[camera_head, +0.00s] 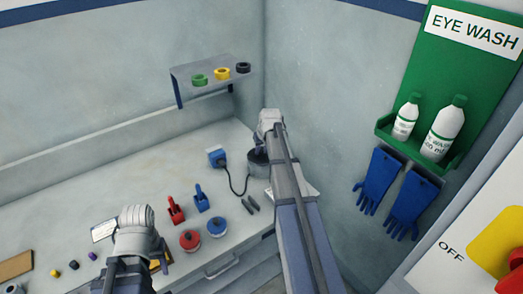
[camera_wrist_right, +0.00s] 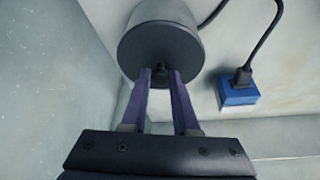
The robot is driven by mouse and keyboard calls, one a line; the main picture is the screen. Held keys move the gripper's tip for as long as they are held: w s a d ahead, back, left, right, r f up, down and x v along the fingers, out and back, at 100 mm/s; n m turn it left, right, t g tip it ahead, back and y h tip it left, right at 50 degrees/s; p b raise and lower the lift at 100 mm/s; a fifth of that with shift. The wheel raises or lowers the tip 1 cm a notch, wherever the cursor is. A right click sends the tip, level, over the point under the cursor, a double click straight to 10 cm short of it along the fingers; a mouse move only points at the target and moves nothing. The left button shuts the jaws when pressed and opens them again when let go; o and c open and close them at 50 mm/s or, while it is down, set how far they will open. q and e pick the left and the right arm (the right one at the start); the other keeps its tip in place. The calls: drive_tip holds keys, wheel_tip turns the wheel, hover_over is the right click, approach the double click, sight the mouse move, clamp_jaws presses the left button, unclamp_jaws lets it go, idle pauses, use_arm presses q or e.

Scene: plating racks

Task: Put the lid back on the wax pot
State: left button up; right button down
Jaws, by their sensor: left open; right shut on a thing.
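The dark grey wax pot (camera_head: 258,162) stands on the bench near the corner, partly hidden by my right arm in the head view. In the right wrist view, the fingers of my right gripper (camera_wrist_right: 160,78) are shut on the small black knob of the dark round lid (camera_wrist_right: 150,48). The lid lines up with the pot body (camera_wrist_right: 158,12) behind it; I cannot tell whether a gap is left between them. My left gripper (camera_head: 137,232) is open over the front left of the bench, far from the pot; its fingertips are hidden.
A blue plug box (camera_head: 216,156) with a black cord is beside the pot. Red and blue clamps (camera_head: 175,210) and round containers (camera_head: 190,240) stand in front. A shelf (camera_head: 210,74) with coloured rings is above. The wall is close on the right.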

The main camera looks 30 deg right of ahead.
idle(0.4)
drive_tip(key=c, duration=0.6)
unclamp_jaws()
drive_tip(key=shift+o, duration=0.4)
drive_tip(key=o, duration=0.4)
drive_tip(key=shift+r, duration=0.1)
drive_tip(key=shift+r+p, duration=3.4)
drive_tip(key=shift+p, duration=0.15)
